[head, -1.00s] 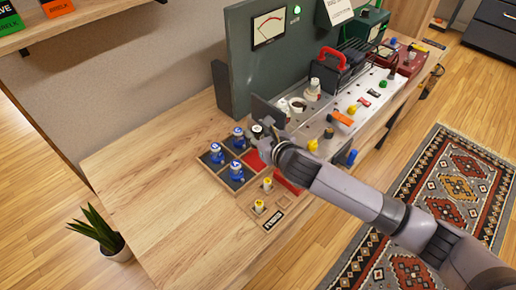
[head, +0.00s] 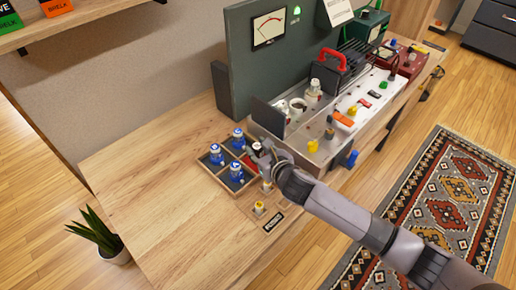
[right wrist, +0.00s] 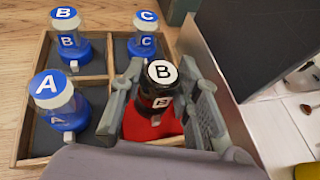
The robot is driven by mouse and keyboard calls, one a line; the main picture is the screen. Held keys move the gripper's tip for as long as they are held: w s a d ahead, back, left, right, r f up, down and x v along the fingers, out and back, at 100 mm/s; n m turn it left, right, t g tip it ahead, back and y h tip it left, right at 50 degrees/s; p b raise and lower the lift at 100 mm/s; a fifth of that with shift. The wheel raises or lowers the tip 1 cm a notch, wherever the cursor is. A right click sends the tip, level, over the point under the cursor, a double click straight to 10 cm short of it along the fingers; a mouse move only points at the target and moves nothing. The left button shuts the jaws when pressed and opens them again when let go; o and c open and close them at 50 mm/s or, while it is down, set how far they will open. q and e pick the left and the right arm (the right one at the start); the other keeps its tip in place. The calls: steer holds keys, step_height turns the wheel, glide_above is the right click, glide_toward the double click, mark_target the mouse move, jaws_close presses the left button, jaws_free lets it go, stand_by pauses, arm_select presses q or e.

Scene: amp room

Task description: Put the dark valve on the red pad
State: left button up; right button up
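The dark valve (right wrist: 161,90), black with a white cap marked B, is between the fingers of my right gripper (right wrist: 163,88), which appear to touch its sides. It looks upright over the red pad (right wrist: 135,128), whose near part shows below it; I cannot tell whether its base rests on the pad. In the head view the dark valve (head: 257,148) and right gripper (head: 263,153) are at the right side of the wooden tray, with the red pad mostly hidden. My left gripper is not in view.
Several blue valves (head: 238,139) stand in the dark compartments of the tray (head: 238,195), close to the left finger. A grey panel (right wrist: 255,45) rises close on the right. The table's left part (head: 150,190) is clear.

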steer(key=o, duration=0.4)
steer(key=shift+r, duration=0.15)
steer(key=v, duration=1.2)
steer(key=shift+p, duration=0.3)
